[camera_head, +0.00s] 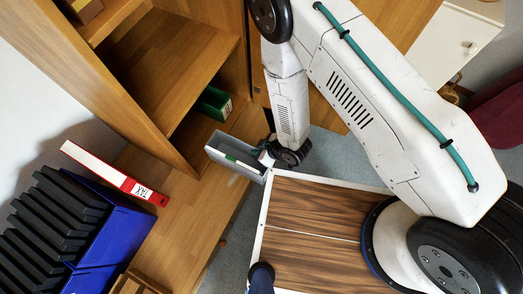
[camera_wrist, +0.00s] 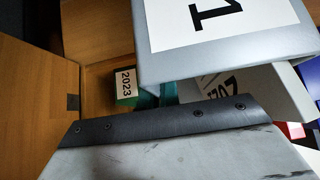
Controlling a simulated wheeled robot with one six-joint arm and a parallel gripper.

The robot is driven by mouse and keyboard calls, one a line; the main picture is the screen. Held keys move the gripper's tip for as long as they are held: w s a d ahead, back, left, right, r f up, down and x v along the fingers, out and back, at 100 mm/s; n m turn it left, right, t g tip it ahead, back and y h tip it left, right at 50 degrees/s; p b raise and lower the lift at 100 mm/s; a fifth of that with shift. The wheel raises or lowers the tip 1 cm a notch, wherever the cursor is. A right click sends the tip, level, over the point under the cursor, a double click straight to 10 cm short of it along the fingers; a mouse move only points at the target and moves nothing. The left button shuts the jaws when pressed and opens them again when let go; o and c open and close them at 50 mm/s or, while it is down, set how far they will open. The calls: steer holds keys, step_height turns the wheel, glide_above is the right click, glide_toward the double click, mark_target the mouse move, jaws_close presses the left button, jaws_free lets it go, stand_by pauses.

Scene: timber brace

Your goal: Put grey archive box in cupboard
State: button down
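The grey archive box (camera_head: 228,158) is tilted in front of the cupboard's lower part in the head view. My gripper (camera_head: 263,158) is at its right end and appears shut on it; the fingertips are partly hidden. In the wrist view a large grey surface with a white label (camera_wrist: 218,65) fills the top, and a paler face with an upside-down number (camera_wrist: 228,90) shows below it. The wooden cupboard (camera_head: 165,65) is open, with shelves facing the box. The far inside of its lower compartment is hidden.
A green file (camera_head: 214,103) stands in the lower compartment; its 2023 label shows in the wrist view (camera_wrist: 125,83). A red TAX binder (camera_head: 115,173) and a blue file holder (camera_head: 108,232) with black files are at the left. The middle shelf is bare.

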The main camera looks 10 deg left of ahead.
mark_target(220, 137)
steer(key=shift+w+a+f, duration=0.3)
steer(key=shift+w+a, duration=0.35)
steer(key=shift+a, duration=1.6)
steer(key=shift+w+a+f, duration=0.25)
steer(key=shift+w+a, duration=0.35)
steer(key=shift+a, duration=1.6)
steer(key=shift+w+a+f, duration=0.3)
steer(key=shift+w+a, duration=0.35)
steer(key=shift+a, duration=1.6)
steer(key=w+a, duration=0.4)
steer(key=a, duration=0.9)
steer(key=shift+a, duration=0.2)
steer(key=shift+f, duration=0.9)
steer(key=c, duration=1.6)
jaws_free()
steer(key=shift+o, duration=0.2)
steer(key=shift+f, duration=0.1)
